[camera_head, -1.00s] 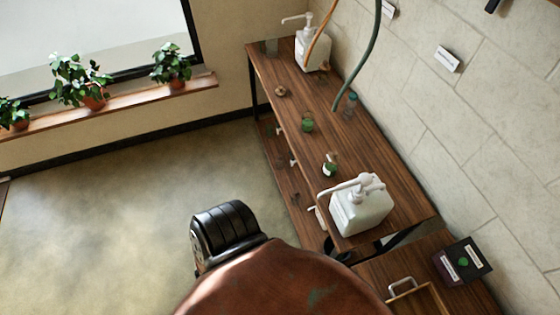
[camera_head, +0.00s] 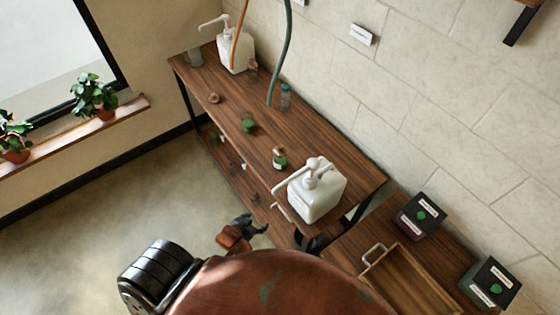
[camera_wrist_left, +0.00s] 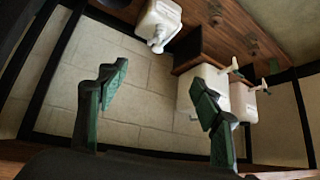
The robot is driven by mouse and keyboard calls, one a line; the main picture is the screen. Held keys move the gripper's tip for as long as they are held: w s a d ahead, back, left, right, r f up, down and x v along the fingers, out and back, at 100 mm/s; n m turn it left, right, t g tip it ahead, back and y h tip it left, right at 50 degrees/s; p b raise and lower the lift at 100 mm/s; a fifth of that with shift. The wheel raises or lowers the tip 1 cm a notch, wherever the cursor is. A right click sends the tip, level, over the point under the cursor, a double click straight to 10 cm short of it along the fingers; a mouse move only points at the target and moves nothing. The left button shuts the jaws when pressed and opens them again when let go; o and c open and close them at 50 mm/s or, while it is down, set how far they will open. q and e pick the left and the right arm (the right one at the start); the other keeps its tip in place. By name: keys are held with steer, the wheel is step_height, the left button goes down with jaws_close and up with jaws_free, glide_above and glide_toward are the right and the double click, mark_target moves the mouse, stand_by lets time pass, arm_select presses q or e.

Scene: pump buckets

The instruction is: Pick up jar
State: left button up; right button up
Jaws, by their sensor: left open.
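Small jars stand on the wooden table (camera_head: 335,170); which one the task means I cannot tell. One jar with a green band and a brown top (camera_head: 279,159) is nearest the front pump bucket. A green jar (camera_head: 248,123) stands farther back, and a clear bluish jar (camera_head: 285,97) is near the wall side. My left gripper (camera_head: 254,225) is open and empty, off the table's left side near its front end. Its two green-padded fingers are wide apart in the left wrist view (camera_wrist_left: 160,92). No jar is clear there. My right gripper is out of view.
A white pump bucket (camera_head: 318,196) stands at the table's front end, another (camera_head: 235,53) at the back. A round brown piece (camera_head: 214,98) lies between. Dark boxes (camera_head: 420,214) and a wooden tray (camera_head: 405,281) are at right. Floor at left is clear.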

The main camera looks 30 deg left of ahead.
mark_target(276, 159)
arm_select(q)
steer(key=w+r+t, duration=0.2)
steer(key=w+r, duration=0.1)
steer(key=r, duration=0.3)
steer(key=w+r+t, duration=0.2)
steer(key=w+r, duration=0.2)
steer(key=r, duration=0.2)
steer(key=w+r+t, duration=0.1)
steer(key=w+r, duration=0.3)
steer(key=r, duration=0.3)
steer(key=shift+w+a+t+h, duration=0.2)
steer(key=shift+t+h, duration=0.1)
steer(key=shift+t, duration=0.1)
steer(key=w+r+t, duration=0.1)
steer(key=w, duration=0.1)
steer(key=w+a+r+t, duration=0.1)
steer(key=r+t, duration=0.1)
steer(key=shift+w+a+r+t+h, duration=0.1)
steer(key=shift+w+a+t+h, duration=0.05)
steer(key=shift+w+t+h, duration=0.2)
steer(key=shift+w+a+r+m, duration=0.1)
steer(key=shift+w+r+m, duration=0.05)
steer(key=shift+r+m, duration=0.15)
steer(key=shift+w+r+t, duration=0.1)
steer(key=shift+w+t, duration=0.15)
steer(key=shift+w+h, duration=0.25)
steer(key=shift+w, duration=3.4)
steer(key=shift+c, duration=0.4)
